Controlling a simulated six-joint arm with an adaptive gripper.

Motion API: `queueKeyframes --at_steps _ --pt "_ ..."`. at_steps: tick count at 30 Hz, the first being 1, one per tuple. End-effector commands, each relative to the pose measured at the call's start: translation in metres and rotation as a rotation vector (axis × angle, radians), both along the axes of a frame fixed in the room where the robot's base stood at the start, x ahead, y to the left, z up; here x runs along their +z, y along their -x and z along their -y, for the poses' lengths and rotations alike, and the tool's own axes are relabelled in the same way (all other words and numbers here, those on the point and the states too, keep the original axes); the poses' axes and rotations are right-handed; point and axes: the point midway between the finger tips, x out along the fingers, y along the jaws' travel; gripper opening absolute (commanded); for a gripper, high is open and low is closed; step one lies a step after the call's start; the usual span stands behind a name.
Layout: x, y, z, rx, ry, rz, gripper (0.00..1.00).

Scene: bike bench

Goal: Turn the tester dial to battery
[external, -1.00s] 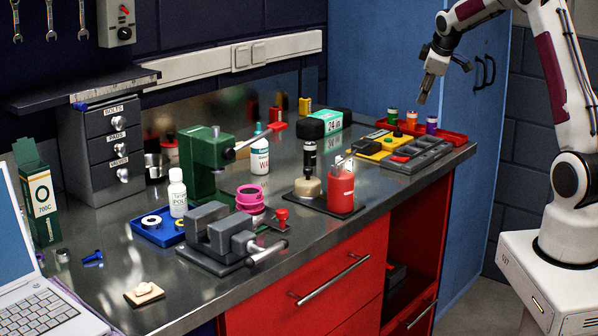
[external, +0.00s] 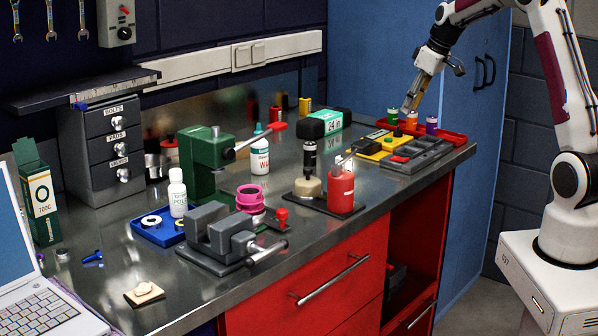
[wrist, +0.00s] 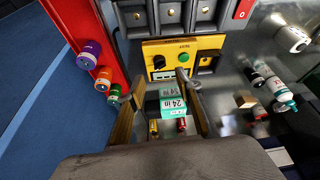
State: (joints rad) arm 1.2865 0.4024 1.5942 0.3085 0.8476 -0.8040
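The yellow tester (external: 368,146) lies on the bench's right part, left of a grey compartment tray. In the wrist view its yellow panel (wrist: 160,48) carries a black dial (wrist: 158,62) on the left and a green button (wrist: 183,58) on the right. The dial's labels are too small to read. My gripper (external: 405,109) is above the right end of the bench, beside the small cylinders. In the wrist view my gripper (wrist: 160,83) has its fingers apart and nothing between them. The tester lies beyond the fingertips; no contact shows.
A red tray (external: 452,136) with green, orange and purple cylinders stands behind the grey compartment tray (external: 420,154). A green-labelled "24 in" box (external: 332,121) is farther left. A red can (external: 341,190) stands nearer the front edge. A blue cabinet (external: 375,60) is behind.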

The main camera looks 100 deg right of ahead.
Motion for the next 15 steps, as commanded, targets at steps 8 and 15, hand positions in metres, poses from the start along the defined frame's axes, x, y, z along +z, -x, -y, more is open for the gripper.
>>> queueKeyframes --at_steps 8,15 --pt "-0.009 -0.003 0.002 0.001 -0.002 -0.001 0.35" --pt "-0.031 -0.01 0.008 0.001 -0.002 -0.001 0.35"
